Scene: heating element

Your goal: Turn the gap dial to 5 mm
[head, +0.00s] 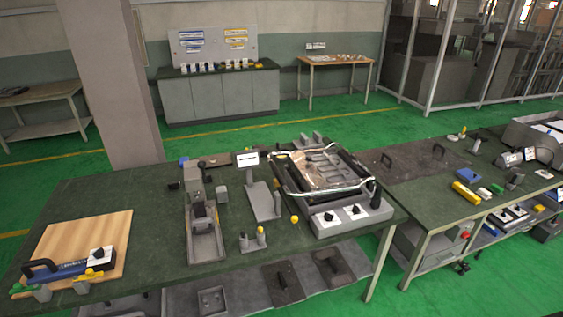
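No gripper of mine shows in the head view. Several dials are in view, and their markings are too small to read, so I cannot tell which is the gap dial or its setting. One black knob on a white plate (98,253) sits on a dark blue handled tool (65,269) lying on a wooden board (112,231) at the left. Two more black knobs on white plates, a left dial (329,217) and a right dial (354,211), are on the grey front of a framed heating unit (318,173) at the table's right end.
The green-topped table (150,210) also holds a grey fixture (205,235), a grey stand (262,202) and small yellow-topped parts (261,234). A second bench (425,185) with tools stands at the right. A pillar (115,80) rises behind the table. Green floor (480,280) is open at the lower right.

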